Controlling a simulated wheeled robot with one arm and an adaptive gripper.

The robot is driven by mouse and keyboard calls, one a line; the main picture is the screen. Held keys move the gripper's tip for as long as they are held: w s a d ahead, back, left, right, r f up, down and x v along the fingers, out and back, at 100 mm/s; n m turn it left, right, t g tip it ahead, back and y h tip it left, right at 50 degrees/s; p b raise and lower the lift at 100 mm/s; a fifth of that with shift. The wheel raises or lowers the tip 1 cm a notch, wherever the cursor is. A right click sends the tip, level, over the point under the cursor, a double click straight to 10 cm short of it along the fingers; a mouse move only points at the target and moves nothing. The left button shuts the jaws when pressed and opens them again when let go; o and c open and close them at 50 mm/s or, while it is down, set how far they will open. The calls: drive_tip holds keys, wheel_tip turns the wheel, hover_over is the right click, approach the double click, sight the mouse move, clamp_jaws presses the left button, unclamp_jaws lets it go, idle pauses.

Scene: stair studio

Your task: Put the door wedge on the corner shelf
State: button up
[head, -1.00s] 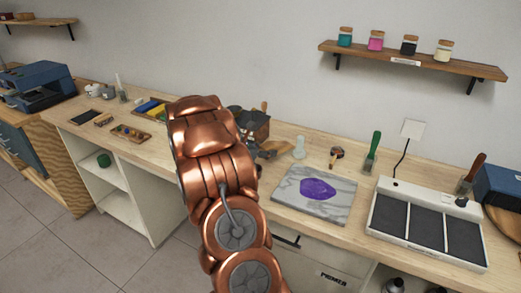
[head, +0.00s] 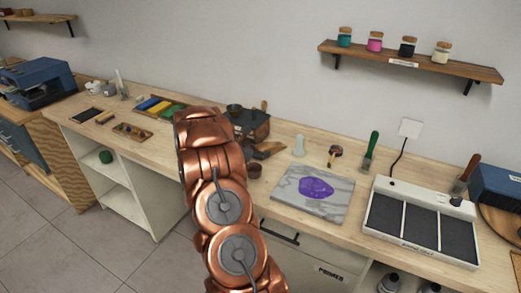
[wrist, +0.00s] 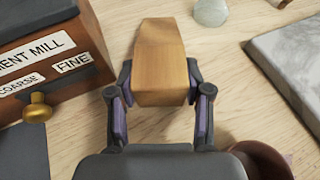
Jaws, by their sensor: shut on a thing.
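The door wedge (wrist: 160,62) is a light wooden block, held between the two fingers of my gripper (wrist: 158,105) in the wrist view. Its narrower end points away from my palm. The bench top shows beneath it; I cannot tell whether it touches. In the head view my arm hides most of the gripper. A wall shelf (head: 45,19) is at the far upper left and a longer wall shelf (head: 410,62) with several jars is at the right. White open shelves (head: 125,190) stand under the bench's left end. No label shows which is the corner shelf.
A pigment mill (wrist: 50,60) stands left of the wedge. A reddish-brown bowl (wrist: 262,160) is close at lower right. A marble slab (head: 312,190) with purple pigment and a white tray unit (head: 420,222) lie to the right. Floor (head: 60,240) is clear at left.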

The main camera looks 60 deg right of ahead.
drive_tip(key=shift+f, duration=0.15)
drive_tip(key=o, duration=1.2)
drive_tip(key=shift+r, duration=0.3)
drive_tip(key=shift+w+a, duration=0.2)
drive_tip(key=shift+a, duration=0.15)
drive_tip(key=b+v, duration=0.3)
drive_tip(key=v, duration=0.7)
drive_tip(key=shift+w+a+r+b, duration=0.1)
drive_tip(key=shift+a+b, duration=0.1)
drive_tip(key=shift+b, duration=0.15)
drive_tip(key=shift+a+r, duration=0.3)
drive_tip(key=shift+a, duration=0.15)
